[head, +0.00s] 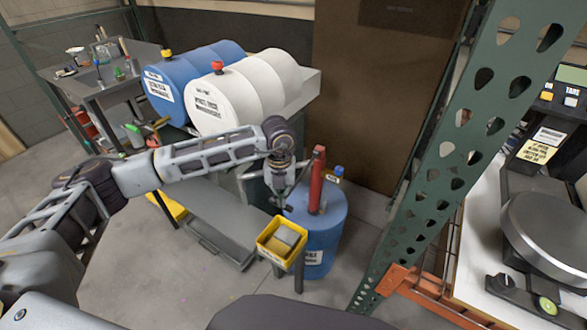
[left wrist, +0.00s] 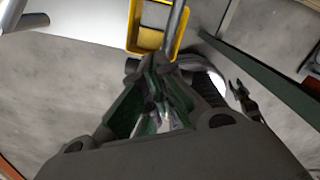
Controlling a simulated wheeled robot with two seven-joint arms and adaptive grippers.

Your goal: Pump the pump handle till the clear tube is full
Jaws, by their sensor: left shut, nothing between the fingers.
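A red pump (head: 317,182) stands upright on a blue drum (head: 325,228) in the middle of the head view. My left gripper (head: 282,203) is shut and empty, pointing down just left of the pump. In the left wrist view its fingers (left wrist: 160,62) come together at the tips. A grey metal rod (left wrist: 177,22) rises in the picture from just beyond the fingertips; I cannot tell whether it is the pump handle or whether the fingers touch it. I cannot make out the clear tube or its level. My right gripper is not in view.
A yellow bin (head: 264,241) on a stand sits in front of the drum. Blue (head: 215,62) and white (head: 258,90) drums lie behind my arm. A green perforated rack post (head: 455,150) rises to the right, beside a white table (head: 490,225) with a scale.

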